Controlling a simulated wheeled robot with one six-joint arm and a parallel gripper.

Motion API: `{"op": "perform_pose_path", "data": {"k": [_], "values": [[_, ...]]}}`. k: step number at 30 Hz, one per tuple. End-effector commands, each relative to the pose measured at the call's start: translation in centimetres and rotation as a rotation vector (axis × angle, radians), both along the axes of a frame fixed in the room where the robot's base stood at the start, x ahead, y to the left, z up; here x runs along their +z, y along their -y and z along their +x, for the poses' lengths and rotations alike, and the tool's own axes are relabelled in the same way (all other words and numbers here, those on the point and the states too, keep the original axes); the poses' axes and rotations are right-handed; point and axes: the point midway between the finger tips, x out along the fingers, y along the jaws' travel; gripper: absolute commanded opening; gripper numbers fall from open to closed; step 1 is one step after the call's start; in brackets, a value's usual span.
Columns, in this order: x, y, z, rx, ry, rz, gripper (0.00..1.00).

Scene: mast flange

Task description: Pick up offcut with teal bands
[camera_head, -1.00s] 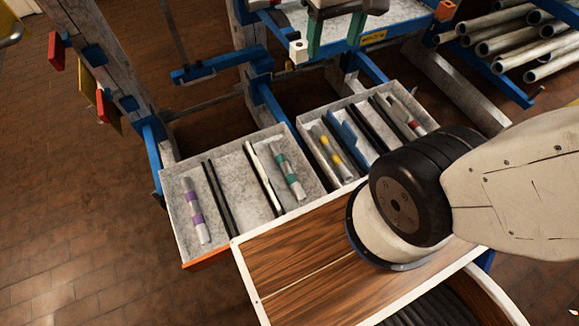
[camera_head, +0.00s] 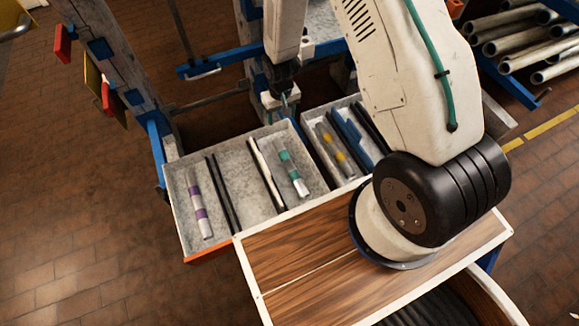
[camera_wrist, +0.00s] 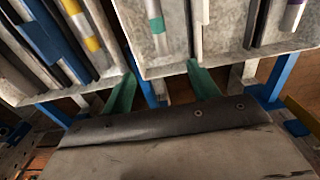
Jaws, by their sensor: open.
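The offcut with teal bands (camera_head: 293,174) is a pale short tube lying in the left grey tray (camera_head: 240,217), close to a white divider. It also shows in the wrist view (camera_wrist: 157,27), partly cut off by the top edge. My gripper (camera_head: 283,100) is over the far edge of the trays, behind the offcut and apart from it. In the wrist view its two green fingers (camera_wrist: 161,72) are spread with nothing between them, and the offcut lies beyond their tips.
In the left tray lies a purple-banded offcut (camera_head: 198,207). The right tray (camera_head: 313,111) holds a yellow-banded offcut (camera_head: 331,147) beside a blue divider. A wooden board (camera_head: 290,250) is in front. Blue-framed posts stand at the back left; a pipe rack (camera_head: 530,40) is at the right.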

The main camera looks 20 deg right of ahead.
Motion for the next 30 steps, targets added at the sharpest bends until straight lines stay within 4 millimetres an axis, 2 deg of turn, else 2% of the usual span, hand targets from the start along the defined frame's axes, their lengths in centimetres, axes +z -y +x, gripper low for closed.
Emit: {"op": "perform_pose_path", "data": {"k": [1,3,6,9,13,23,30], "values": [[-3.3,-0.1,-0.9,0.001,-0.016,-0.001,0.6],[-6.8,-0.2,-1.7,0.001,-0.02,-0.001,0.6],[-10.9,-0.3,-3.0,0.001,-0.023,-0.002,0.6],[-13.9,-0.3,-4.2,0.001,-0.025,-0.002,0.6],[-15.9,-0.3,-5.1,0.001,-0.026,-0.002,0.6],[-19.5,-0.2,-5.6,0.0,-0.026,-0.002,0.6],[-22.9,0.3,-6.1,0.0,-0.025,-0.002,0.6]]}}
